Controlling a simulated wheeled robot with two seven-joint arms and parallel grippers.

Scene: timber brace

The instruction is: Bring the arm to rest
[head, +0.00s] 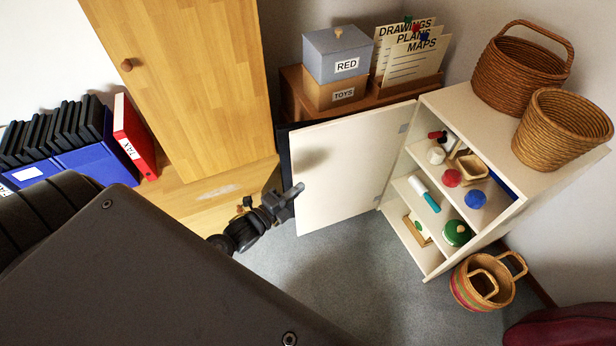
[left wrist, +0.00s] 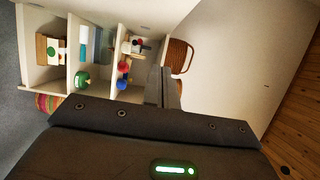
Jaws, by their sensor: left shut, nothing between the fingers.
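My left gripper (head: 292,194) is shut and empty. In the head view it is in front of the near edge of the open white cabinet door (head: 350,160); I cannot tell whether it touches the door. In the left wrist view the shut fingers (left wrist: 168,88) point toward the shelves and the door panel (left wrist: 235,60). The arm reaches in from the left in the head view, its wrist over the floor. My right gripper is not in view.
The white shelf cabinet (head: 433,266) stands open with small items inside. Two wicker baskets (head: 520,70) stand on top, and a striped basket (head: 462,292) is on the floor beside it. Binders (head: 134,137) are at the left. Grey carpet (head: 340,265) is clear before the cabinet.

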